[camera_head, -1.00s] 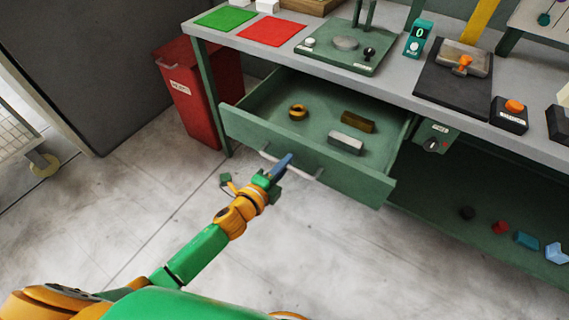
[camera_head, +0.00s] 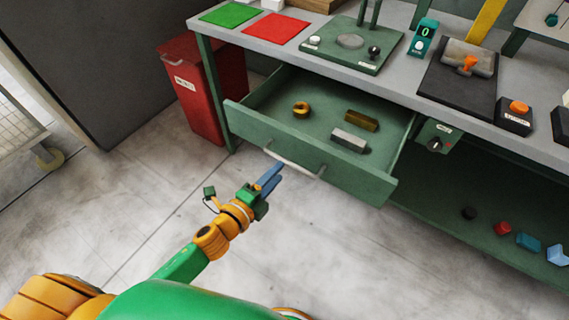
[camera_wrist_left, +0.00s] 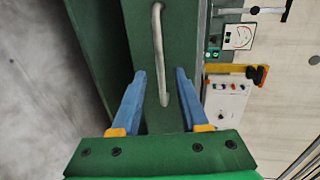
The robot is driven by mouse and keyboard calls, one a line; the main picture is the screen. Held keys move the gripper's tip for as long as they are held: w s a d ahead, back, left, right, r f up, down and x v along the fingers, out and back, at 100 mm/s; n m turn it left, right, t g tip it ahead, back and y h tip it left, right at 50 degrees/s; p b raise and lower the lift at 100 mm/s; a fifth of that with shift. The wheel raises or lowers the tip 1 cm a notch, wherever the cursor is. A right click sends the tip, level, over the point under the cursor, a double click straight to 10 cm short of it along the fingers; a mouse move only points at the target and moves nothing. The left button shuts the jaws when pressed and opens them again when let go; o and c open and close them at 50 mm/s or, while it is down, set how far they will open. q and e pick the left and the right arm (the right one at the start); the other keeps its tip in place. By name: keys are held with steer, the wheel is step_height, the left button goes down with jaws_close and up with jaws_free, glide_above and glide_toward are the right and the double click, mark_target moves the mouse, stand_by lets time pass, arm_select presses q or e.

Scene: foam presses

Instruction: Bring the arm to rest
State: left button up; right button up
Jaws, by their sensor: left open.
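The drawer is pulled out under the bench and holds a yellow ring (camera_head: 301,109), a brass-coloured block (camera_head: 362,121) and a grey block (camera_head: 349,141). My right gripper is not in view.
A red bin (camera_head: 195,92) stands left of the drawer. The bench top (camera_head: 395,82) carries a green mat, a red mat and several devices. Small coloured parts lie on the lower shelf (camera_head: 480,200) at right.

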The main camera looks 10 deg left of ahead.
arm_select(q)
steer(key=shift+s+a, duration=0.15)
steer(key=shift+s, duration=0.25)
steer(key=s+a+f+n+g+y+p, duration=0.1)
steer(key=s+a+f+n+g+y, duration=0.2)
steer(key=f, duration=0.4)
steer(key=s+a+f+n+g+p, duration=0.1)
steer(key=s+a+f+n+g, duration=0.1)
steer(key=s+f+n, duration=0.4)
steer(key=s+a+f+n+g+y+p, duration=0.2)
steer(key=s+a+f, duration=0.1)
steer(key=f, duration=0.4)
steer(key=s+f+n+g, duration=0.3)
steer(key=s+f+n, duration=0.1)
steer(key=s, duration=0.6)
steer(key=s+f+n+g+p, duration=0.1)
steer(key=s+f+n+g, duration=0.2)
steer(key=s, duration=0.7)
steer(key=shift+s+d+f+n+g, duration=0.35)
steer(key=shift+f+n, duration=0.3)
steer(key=shift+n, duration=0.15)
